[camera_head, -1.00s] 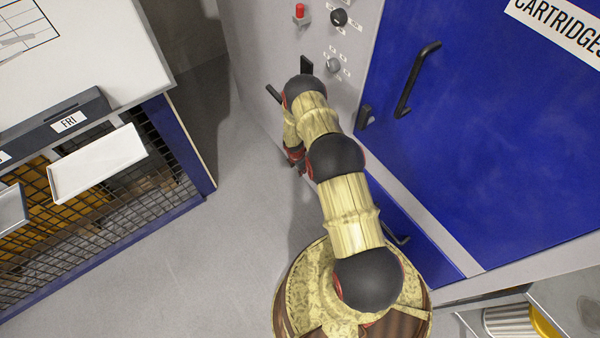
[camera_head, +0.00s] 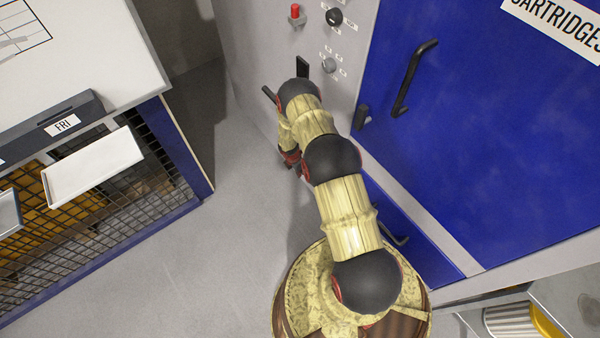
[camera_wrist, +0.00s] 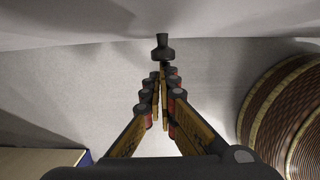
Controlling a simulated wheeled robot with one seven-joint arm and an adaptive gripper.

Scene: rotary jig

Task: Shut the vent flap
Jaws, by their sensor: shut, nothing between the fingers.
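My gripper (camera_wrist: 163,78) shows in the wrist view with its fingers shut and nothing held. A dark knob-like part (camera_wrist: 162,50) stands on a pale grey surface just beyond the fingertips; I cannot tell whether they touch it. A black lever-like piece (camera_head: 269,95) and a black upright piece (camera_head: 302,66) stick out beside the arm's far end. I cannot pick out the vent flap with certainty; my arm may cover it.
The panel carries a red button (camera_head: 295,12) and black and grey knobs (camera_head: 334,17). A blue door (camera_head: 490,130) with a black handle (camera_head: 412,78) is at right. A mesh-sided cabinet with a white tray (camera_head: 95,166) stands at left. Grey floor between is clear.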

